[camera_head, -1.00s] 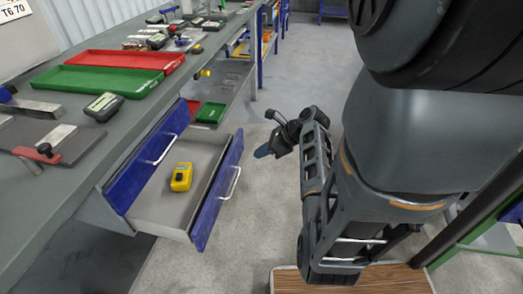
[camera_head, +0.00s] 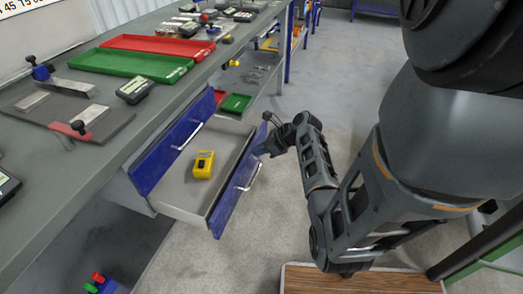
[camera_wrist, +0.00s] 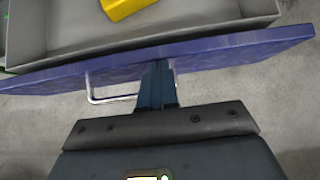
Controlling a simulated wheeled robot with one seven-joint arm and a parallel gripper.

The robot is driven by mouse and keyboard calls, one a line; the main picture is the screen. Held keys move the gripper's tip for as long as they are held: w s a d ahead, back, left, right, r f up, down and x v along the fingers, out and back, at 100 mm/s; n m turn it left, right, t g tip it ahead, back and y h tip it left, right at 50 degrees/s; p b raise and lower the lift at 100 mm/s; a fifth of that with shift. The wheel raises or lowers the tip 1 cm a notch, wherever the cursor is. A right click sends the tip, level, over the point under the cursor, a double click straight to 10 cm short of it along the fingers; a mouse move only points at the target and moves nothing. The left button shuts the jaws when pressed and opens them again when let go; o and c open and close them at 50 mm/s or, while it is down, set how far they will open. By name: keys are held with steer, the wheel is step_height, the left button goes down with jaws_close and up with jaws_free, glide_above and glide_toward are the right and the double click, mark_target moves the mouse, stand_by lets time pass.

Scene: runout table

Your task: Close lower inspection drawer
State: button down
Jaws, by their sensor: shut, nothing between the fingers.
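The lower inspection drawer is pulled out under the workbench; its blue front (camera_head: 228,192) has a light bar handle (camera_head: 250,177). A yellow device (camera_head: 203,164) lies in its grey tray. My gripper (camera_head: 259,151) is shut and empty, at the outer side of the drawer front, near its far end. In the wrist view, the shut fingers (camera_wrist: 157,75) overlap the blue front (camera_wrist: 230,50), beside the handle (camera_wrist: 105,99). I cannot tell for sure whether they touch it. The upper blue drawer front (camera_head: 170,145) is above and behind the open tray.
The workbench (camera_head: 62,205) carries a green tray (camera_head: 130,64), a red tray (camera_head: 160,45) and several instruments. A wooden platform (camera_head: 350,280) is on the floor below my arm. The floor beyond the drawer (camera_head: 350,60) is clear.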

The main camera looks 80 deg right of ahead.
steer(key=shift+w, duration=0.15)
steer(key=w+d+p, duration=0.1)
steer(key=w+d, duration=0.3)
steer(key=w, duration=1.4)
steer(key=shift+d, duration=0.2)
steer(key=shift+p, duration=0.3)
